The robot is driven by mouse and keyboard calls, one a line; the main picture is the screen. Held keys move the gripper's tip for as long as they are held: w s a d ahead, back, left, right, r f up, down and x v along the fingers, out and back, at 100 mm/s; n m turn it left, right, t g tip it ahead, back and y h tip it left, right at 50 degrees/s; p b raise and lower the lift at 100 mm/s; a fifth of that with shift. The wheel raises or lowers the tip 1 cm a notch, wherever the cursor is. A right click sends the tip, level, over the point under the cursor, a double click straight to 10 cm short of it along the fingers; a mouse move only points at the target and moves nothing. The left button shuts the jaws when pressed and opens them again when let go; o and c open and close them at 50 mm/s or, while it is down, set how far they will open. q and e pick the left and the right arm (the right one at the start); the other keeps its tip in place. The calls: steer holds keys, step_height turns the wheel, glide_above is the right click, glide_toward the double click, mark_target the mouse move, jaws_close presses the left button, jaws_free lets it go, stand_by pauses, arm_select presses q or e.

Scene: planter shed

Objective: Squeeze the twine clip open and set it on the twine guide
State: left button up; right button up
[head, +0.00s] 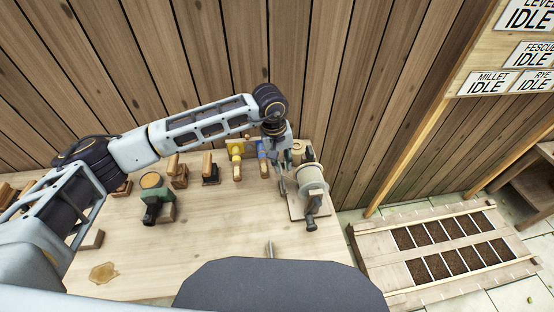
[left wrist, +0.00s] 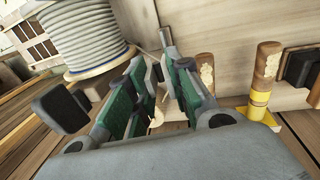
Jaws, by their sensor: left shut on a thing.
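My left gripper (head: 283,186) reaches down over the back right of the bench, just left of the twine spool (head: 313,178). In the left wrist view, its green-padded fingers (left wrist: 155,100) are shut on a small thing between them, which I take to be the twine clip. Most of it is hidden by the fingers; a pale tan bit shows in the gap. The spool (left wrist: 82,38) stands beyond the left finger. A thin grey upright post (left wrist: 167,38) shows just past the fingertips; I cannot tell if it is the twine guide. My right gripper is out of view.
Wooden-handled tools (head: 210,168) and a yellow-collared piece (head: 236,150) stand along the back. A green device (head: 152,200) sits left of centre. A dark crank handle (head: 310,222) is in front of the spool. The bench's front middle (head: 220,225) is mostly clear.

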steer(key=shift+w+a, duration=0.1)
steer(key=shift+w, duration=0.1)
arm_select(q)
steer(key=shift+r, duration=0.1)
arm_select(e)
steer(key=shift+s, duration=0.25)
arm_select(q)
steer(key=shift+f, duration=0.25)
steer(key=shift+f+b, duration=0.6)
steer(key=shift+f, duration=1.9)
steer(key=shift+f+b, duration=0.2)
steer(key=shift+b, duration=0.35)
steer(key=shift+f, duration=0.1)
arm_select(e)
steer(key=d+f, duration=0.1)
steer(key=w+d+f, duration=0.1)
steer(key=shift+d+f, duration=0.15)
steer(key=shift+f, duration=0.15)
